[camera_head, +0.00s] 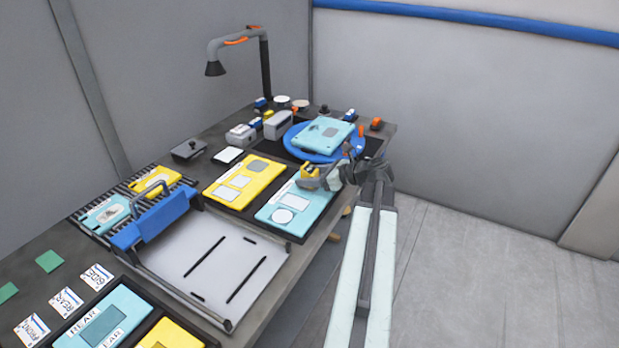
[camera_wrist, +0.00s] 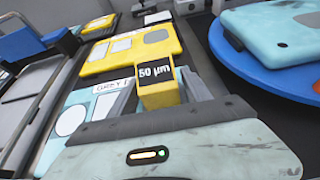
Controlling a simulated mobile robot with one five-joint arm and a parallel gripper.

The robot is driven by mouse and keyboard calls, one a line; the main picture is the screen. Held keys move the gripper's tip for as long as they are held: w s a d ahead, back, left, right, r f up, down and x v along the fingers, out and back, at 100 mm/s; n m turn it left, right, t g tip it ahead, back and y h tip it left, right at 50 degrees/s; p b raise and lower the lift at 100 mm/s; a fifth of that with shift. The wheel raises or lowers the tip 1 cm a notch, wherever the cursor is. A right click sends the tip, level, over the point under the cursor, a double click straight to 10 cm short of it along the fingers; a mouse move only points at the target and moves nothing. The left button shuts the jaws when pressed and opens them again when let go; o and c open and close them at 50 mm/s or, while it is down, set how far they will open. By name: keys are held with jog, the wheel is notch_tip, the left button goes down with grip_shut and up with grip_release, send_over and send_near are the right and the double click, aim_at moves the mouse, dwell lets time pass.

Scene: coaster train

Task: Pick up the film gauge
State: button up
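The film gauge is a small yellow block (camera_wrist: 158,93) with a black "50 µm" label, at the centre of the wrist view. It also shows as a small yellow piece (camera_head: 309,171) in the head view, over the far end of the light-blue panel (camera_head: 275,215). My gripper (camera_wrist: 160,92) has one grey finger on each side of the gauge, and both appear to press on it. In the head view my gripper (camera_head: 316,178) is at the right edge of the table. Whether the gauge is clear of the surface beneath it cannot be told.
A blue round turntable (camera_head: 295,147) bearing a light-blue plate (camera_head: 322,136) stands just behind my gripper. A yellow panel (camera_head: 243,182) lies left of it. A grey lamp (camera_head: 266,70) rises at the back. The pale sheet (camera_head: 215,255) in front is mostly bare.

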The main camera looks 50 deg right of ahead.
grip_shut()
jog(key=shift+r, duration=0.1)
